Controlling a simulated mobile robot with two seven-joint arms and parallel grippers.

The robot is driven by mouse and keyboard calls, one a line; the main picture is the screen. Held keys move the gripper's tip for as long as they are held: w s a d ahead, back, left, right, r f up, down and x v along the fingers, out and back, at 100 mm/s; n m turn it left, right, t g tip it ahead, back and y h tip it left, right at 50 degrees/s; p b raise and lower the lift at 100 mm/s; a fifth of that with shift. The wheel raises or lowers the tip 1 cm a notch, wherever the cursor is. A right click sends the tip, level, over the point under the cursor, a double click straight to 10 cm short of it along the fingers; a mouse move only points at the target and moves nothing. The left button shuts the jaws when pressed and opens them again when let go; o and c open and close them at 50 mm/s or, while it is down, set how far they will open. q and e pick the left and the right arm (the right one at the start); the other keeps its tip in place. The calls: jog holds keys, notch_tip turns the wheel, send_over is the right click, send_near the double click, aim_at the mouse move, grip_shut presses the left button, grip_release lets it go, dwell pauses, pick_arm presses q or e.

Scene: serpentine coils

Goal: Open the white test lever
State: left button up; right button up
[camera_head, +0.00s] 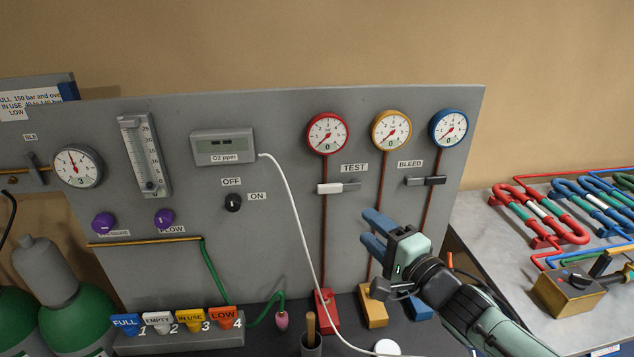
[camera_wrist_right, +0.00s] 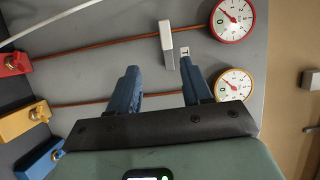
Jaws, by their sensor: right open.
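The white test lever (camera_head: 329,188) is on the grey panel (camera_head: 275,140) below the TEST label (camera_head: 354,168). It lies horizontal across the vertical red-gauge pipe, with a grey part at its right. In the right wrist view the lever (camera_wrist_right: 166,42) is just beyond the fingertips, roughly between them. My right gripper (camera_head: 373,229) is open and empty, with blue fingers, below and to the right of the lever. It appears apart from the lever. My left gripper is not in view.
A dark bleed lever (camera_head: 426,181) is to the right. Red (camera_head: 327,135), yellow (camera_head: 391,130) and blue (camera_head: 448,128) gauges sit above. A white cable (camera_head: 297,215) hangs left of the test lever. Coloured coils (camera_head: 540,218) lie on the bench at right.

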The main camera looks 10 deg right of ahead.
aim_at(330, 190)
jog(key=x, duration=0.4)
jog(key=b+x, duration=0.1)
jog(key=x, duration=0.2)
jog(key=r+x, duration=0.1)
jog(key=x, duration=0.3)
jog(key=shift+w+a+b, duration=0.25)
jog(key=shift+b, duration=0.05)
jog(key=shift+w+a, duration=0.2)
jog(key=shift+w, duration=0.4)
grip_shut()
